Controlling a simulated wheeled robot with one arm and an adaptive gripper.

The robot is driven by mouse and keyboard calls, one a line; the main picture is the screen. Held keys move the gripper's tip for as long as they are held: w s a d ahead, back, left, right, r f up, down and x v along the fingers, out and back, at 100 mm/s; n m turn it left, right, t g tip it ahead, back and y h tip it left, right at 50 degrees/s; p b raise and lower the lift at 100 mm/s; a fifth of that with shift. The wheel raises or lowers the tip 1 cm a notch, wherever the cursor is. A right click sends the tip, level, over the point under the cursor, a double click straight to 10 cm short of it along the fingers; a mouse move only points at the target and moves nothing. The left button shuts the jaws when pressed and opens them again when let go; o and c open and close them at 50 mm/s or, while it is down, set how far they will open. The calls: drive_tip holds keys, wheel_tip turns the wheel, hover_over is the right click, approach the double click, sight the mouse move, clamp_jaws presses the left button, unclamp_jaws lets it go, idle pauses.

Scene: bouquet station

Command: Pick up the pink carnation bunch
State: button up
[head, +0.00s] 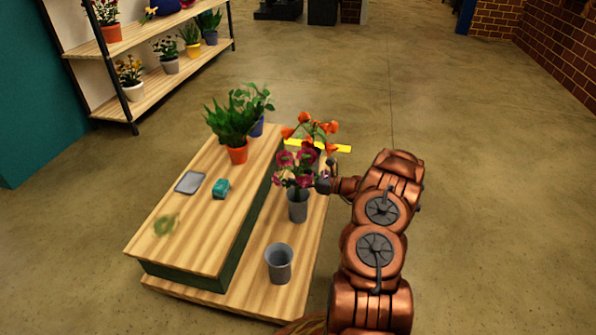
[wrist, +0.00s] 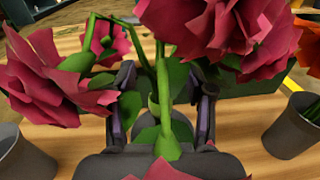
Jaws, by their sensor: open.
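The pink carnation bunch (head: 297,168) stands in a grey bucket (head: 298,207) on the low wooden step of the bench. Its pink-red blooms and green stems (wrist: 165,90) fill the middle of the wrist view. My gripper (wrist: 166,100) is open, with one finger on each side of the stems. The fingers are not closed on them. In the head view my gripper (head: 325,182) is just right of the bunch, partly hidden by blooms and my arm.
Orange flowers (head: 309,128) stand in a dark bucket just behind. An empty grey bucket (head: 279,264) stands in front. The raised wooden top (head: 190,235) at left holds potted plants (head: 237,152), a grey tray (head: 190,182) and a teal item (head: 221,188). Floor at right is clear.

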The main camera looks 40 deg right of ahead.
clamp_jaws()
idle(0.4)
